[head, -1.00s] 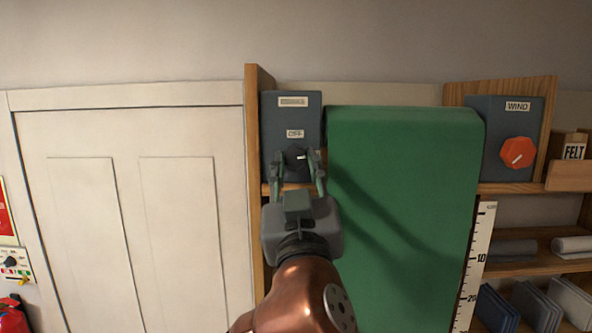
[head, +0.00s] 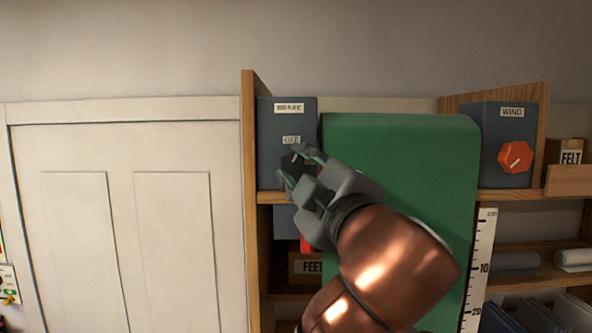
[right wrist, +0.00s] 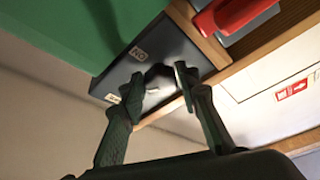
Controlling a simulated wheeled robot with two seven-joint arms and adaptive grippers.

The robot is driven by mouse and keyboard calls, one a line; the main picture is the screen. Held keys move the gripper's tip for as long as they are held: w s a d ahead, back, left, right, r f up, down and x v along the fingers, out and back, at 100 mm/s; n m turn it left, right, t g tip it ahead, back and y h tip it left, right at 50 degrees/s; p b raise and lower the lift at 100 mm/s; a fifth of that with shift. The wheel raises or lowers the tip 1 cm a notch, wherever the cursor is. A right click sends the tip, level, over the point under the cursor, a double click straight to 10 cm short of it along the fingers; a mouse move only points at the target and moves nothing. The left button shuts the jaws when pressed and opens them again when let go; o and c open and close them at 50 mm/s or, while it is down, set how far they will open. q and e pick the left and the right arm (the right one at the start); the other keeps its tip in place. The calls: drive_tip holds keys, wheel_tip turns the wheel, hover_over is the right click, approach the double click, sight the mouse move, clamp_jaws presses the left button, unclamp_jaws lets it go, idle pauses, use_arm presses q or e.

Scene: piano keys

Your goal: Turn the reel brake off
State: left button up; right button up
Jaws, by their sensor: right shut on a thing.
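The brake box (head: 268,125) is a dark blue-grey panel on the wooden shelf, with a BRAKE label (head: 289,107) on top and an OFF label (head: 291,140) below it. Its black knob (right wrist: 160,74) has a white pointer mark and is partly hidden by my fingers in the head view. My right gripper (head: 296,166) is shut on the knob, one finger on each side. My left gripper is not in view.
Further right is the WIND box (head: 500,165) with an orange knob (head: 515,157). A white door (head: 110,140) is at left. A red part (right wrist: 230,15) lies below the brake box.

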drive_tip(key=n, duration=0.1)
drive_tip(key=n+g, duration=0.1)
drive_tip(key=n+p, duration=0.1)
drive_tip(key=shift+d+r+n, duration=0.1)
drive_tip(key=shift+r+n, duration=0.15)
drive_tip(key=shift+n, duration=0.05)
drive_tip(key=shift+n+g+p, duration=0.45)
drive_tip(key=shift+n+g, duration=0.25)
drive_tip(key=shift+n, duration=0.5)
drive_tip(key=shift+f, duration=0.1)
drive_tip(key=o, duration=1.2)
drive_tip(key=shift+c, duration=0.2)
drive_tip(key=shift+s, duration=0.15)
drive_tip(key=v, duration=1.1)
drive_tip(key=shift+s, duration=0.4)
drive_tip(key=shift+d, duration=0.1)
